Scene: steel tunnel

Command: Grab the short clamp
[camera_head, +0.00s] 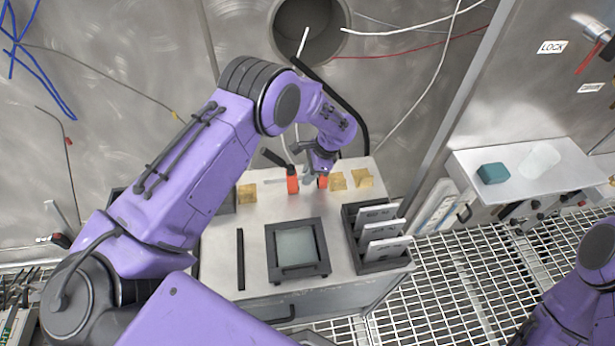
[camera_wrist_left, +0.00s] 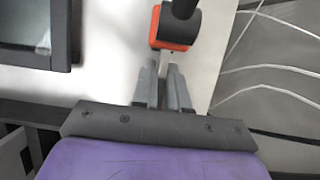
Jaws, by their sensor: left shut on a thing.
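The short clamp (camera_head: 292,180) has orange parts, a black handle and a thin grey bar, and is at the back middle of the steel work table. A second orange part (camera_head: 322,182) shows just right of my left gripper (camera_head: 308,178). In the left wrist view the clamp's orange head (camera_wrist_left: 175,42) and black handle are just beyond my fingertips (camera_wrist_left: 166,72). The fingers are close together on the thin bar between them. The fingers hide part of the bar. I cannot tell whether the clamp touches the table. My right gripper is out of view; only part of that arm shows.
The table (camera_head: 222,255) also holds a dark square frame (camera_head: 297,273), a black strip (camera_head: 240,259), yellowish blocks (camera_head: 247,194) and a black rack (camera_head: 384,266) with grey plates. A side shelf (camera_head: 531,165) with a teal block (camera_head: 493,173) stands right. Cables hang behind.

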